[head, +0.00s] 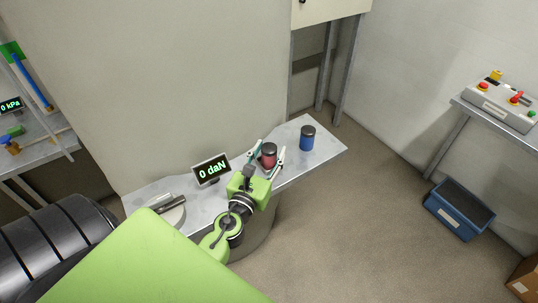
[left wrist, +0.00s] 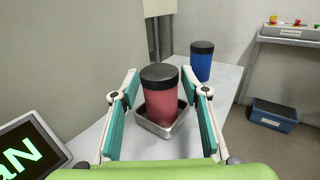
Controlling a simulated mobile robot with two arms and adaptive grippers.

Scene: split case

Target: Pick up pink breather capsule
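The pink breather capsule (left wrist: 159,98) is a reddish-pink cylinder with a dark lid, standing upright in a shallow metal tray (left wrist: 151,129) on the grey table. It also shows in the head view (head: 268,157). My left gripper (head: 267,152) is open, with one teal-padded finger on each side of the capsule. In the left wrist view, the left gripper (left wrist: 161,85) shows gaps between both fingers and the capsule. My right gripper is not in view.
A blue capsule (head: 307,138) with a dark lid stands farther right on the table (head: 325,151). A display reading 0 daN (head: 211,169) stands left of my gripper. A blue bin (head: 459,209) is on the floor at right.

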